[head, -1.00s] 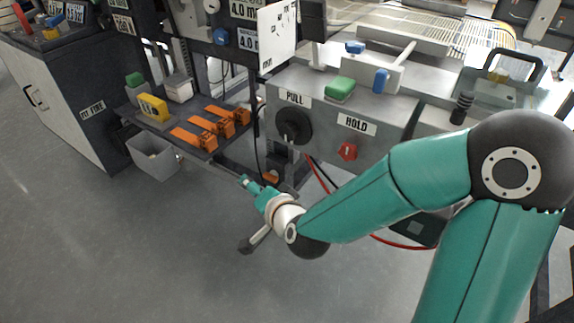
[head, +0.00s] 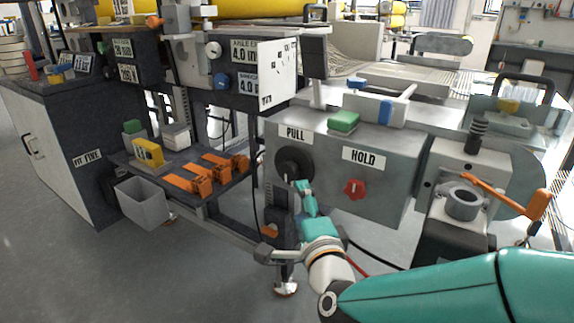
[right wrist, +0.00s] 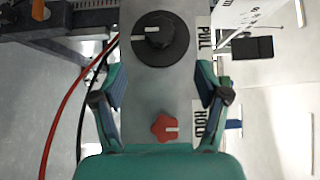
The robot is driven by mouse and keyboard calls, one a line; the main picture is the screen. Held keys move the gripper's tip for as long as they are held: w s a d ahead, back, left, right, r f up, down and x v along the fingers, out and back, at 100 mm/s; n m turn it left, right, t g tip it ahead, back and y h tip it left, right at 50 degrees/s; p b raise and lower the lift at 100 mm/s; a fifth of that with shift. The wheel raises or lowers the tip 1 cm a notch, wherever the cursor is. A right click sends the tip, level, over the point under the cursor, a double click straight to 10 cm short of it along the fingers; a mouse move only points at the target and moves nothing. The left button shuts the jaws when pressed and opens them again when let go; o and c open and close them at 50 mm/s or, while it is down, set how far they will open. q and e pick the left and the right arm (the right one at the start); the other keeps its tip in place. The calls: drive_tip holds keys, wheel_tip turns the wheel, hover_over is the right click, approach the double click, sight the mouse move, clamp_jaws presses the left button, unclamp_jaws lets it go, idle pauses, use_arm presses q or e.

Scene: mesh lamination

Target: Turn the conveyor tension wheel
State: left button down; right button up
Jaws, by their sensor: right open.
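No wheel is labelled as conveyor tension. A round black knob (head: 294,163) with a pale pointer sits under the PULL label on the grey panel. A red star-shaped knob (head: 354,189) sits under HOLD. My right gripper (head: 306,192) is just below and in front of the black knob, apart from it as far as I can tell. In the right wrist view, my right gripper (right wrist: 160,80) is open and empty. The black knob (right wrist: 160,38) lies ahead between the finger lines, and the red knob (right wrist: 165,129) shows nearer the palm. My left gripper is out of view.
A metal hub (head: 464,203) with an orange lever (head: 505,196) stands right of the panel. Orange clamps (head: 205,178) lie on a shelf at left, above a grey bin (head: 142,202). Red and black cables (right wrist: 75,95) hang beside the panel. The floor at lower left is clear.

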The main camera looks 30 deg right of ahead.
sight(290, 175)
drive_tip(key=b+x, duration=0.1)
drive_tip(key=x, duration=1.2)
drive_tip(key=shift+f+b, duration=0.1)
drive_tip(key=shift+b, duration=0.2)
